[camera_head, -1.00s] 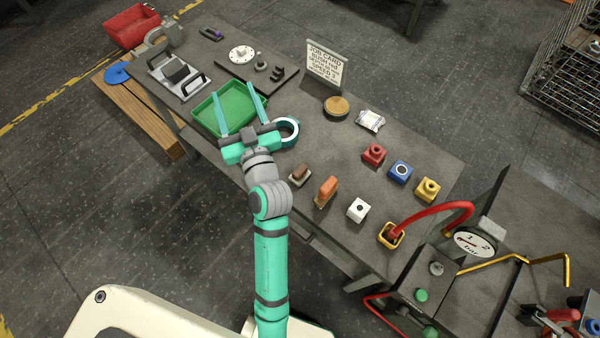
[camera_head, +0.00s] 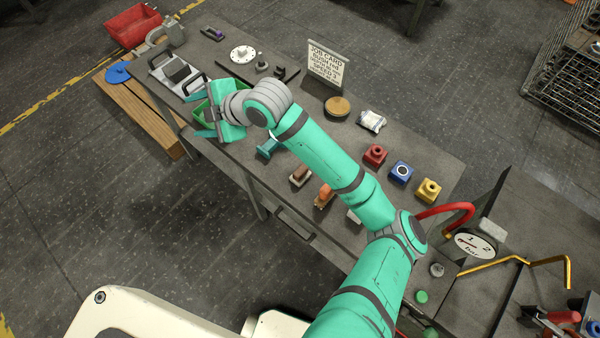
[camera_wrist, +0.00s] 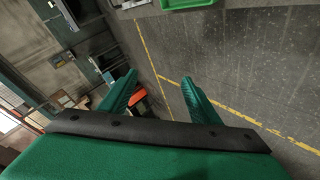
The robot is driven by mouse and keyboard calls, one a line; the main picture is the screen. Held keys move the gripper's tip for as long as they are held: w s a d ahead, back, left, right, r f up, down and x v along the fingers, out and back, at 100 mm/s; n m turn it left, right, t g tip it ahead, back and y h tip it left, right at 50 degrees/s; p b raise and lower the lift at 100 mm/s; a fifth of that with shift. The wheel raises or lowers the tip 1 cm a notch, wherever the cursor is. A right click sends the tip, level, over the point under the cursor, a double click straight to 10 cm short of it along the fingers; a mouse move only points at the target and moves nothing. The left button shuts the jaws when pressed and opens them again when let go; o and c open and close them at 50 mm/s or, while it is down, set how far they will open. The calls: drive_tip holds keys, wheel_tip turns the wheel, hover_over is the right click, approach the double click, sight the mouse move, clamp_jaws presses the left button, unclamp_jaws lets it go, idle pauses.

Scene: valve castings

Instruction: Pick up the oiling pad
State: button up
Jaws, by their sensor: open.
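No label marks the oiling pad, and I cannot tell for sure which piece it is.
A round tan-topped piece (camera_head: 337,107), a wrapped packet (camera_head: 372,121) and a job card (camera_head: 326,65) stand farther back. Red (camera_head: 375,154), blue (camera_head: 401,172) and yellow (camera_head: 428,190) blocks are right of my arm. A gauge (camera_head: 474,243) stands at the right.

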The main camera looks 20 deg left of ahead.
drive_tip(key=w+d+f+n+h, duration=0.25)
drive_tip(key=d+f+h, duration=0.4)
drive_tip(key=d, duration=0.55)
drive_tip(key=n+g+h, duration=0.1)
drive_tip(key=h, duration=0.4)
hover_over(301, 169)
drive_tip(key=shift+a+f+y, duration=0.2)
drive_tip(key=shift+f+y, duration=0.05)
drive_tip(key=shift+f, duration=0.85)
drive_tip(key=shift+w+d+f, duration=0.1)
drive_tip(key=shift+d+f, duration=0.1)
drive_tip(key=shift+d, duration=0.05)
drive_tip(key=shift+s+f, duration=0.2)
drive_tip(key=shift+f, duration=5)
drive_tip(key=c, duration=1.2)
